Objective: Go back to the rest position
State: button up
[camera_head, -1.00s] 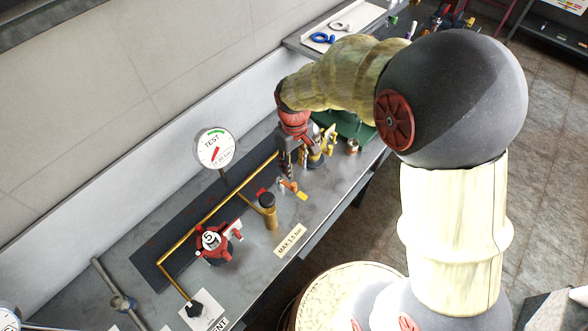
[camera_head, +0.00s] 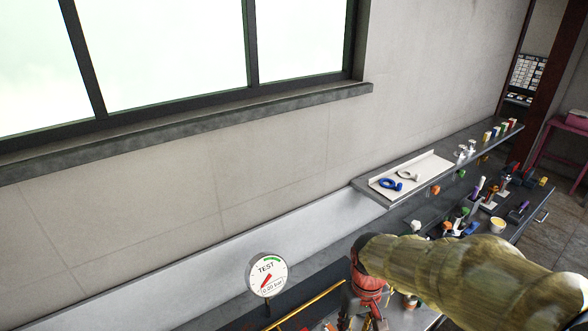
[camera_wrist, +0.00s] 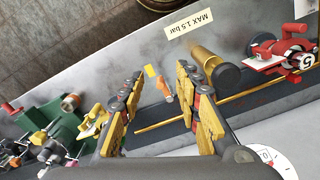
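My gripper (camera_wrist: 160,78) is open in the wrist view, its two yellow-padded fingers apart with nothing held between them. Past the fingertips, a small valve with an orange handle (camera_wrist: 166,91) and a yellow tag stands by the brass pipe on the bench; contact is not visible. The gauge's red needle points down and left.
In the wrist view, a brass cylinder (camera_wrist: 212,64), a red valve marked 5 (camera_wrist: 290,54) and a green unit (camera_wrist: 50,112) stand around my gripper.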

jog(key=s+d+r+m+t+b, duration=0.2)
jog(key=s+r+t+b, duration=0.3)
jog(key=s+r, duration=0.5)
jog(key=shift+s+d+t+b, duration=0.45)
jog(key=shift+d+b, duration=0.4)
jog(key=shift+b, duration=0.15)
jog(key=shift+c, duration=0.4)
